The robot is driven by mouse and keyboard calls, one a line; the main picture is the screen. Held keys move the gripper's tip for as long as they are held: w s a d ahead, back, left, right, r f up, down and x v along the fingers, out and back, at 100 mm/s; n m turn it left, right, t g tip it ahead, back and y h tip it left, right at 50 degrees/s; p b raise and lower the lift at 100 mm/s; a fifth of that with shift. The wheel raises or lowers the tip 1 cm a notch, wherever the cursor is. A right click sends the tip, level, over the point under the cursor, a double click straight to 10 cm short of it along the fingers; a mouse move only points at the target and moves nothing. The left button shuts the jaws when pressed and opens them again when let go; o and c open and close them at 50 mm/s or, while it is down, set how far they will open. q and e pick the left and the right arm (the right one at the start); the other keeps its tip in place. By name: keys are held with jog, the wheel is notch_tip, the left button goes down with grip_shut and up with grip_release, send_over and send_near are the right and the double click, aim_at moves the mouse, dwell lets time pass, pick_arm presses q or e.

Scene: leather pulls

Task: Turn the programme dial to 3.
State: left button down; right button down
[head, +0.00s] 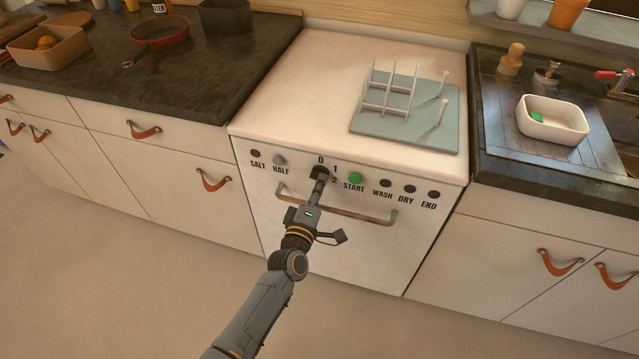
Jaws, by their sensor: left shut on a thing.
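The white dishwasher (345,244) stands between the counters. Its programme dial (318,168) is a dark round knob on the front panel. The marks 0, 1 and 2 show around it; a 3 is hidden or not readable, and I cannot tell where the pointer stands. My left gripper (320,178) reaches up from below and is shut on the dial, its fingers covering the dial's lower part. The green START button (355,178) is just right of the dial. My right gripper is not in view.
A bar handle (372,219) crosses the door just below the panel, close to my left gripper. A grey-green mat (440,136) with a white rack (388,92) lies on the dishwasher top. A white basin (553,121) stands right. The floor in front is clear.

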pick_arm(q)
jog(key=m, duration=0.3)
jog(key=shift+f+m+p, duration=0.2)
jog(key=shift+m+p, duration=0.1)
jog(key=shift+m, duration=0.1)
jog(key=m, duration=0.3)
jog(key=shift+a+f+m, duration=0.1)
jog(key=shift+a+m, duration=0.05)
jog(key=shift+m, duration=0.15)
jog(key=m, duration=0.2)
jog(key=m+p, duration=0.1)
jog(key=m, duration=0.1)
jog(key=shift+w+a+f, duration=0.1)
jog(key=shift+a+f, duration=0.05)
jog(key=shift+a, duration=0.05)
jog(key=shift+a+m, duration=0.15)
jog(key=shift+m, duration=1.85)
jog(key=c, duration=1.4)
grip_release()
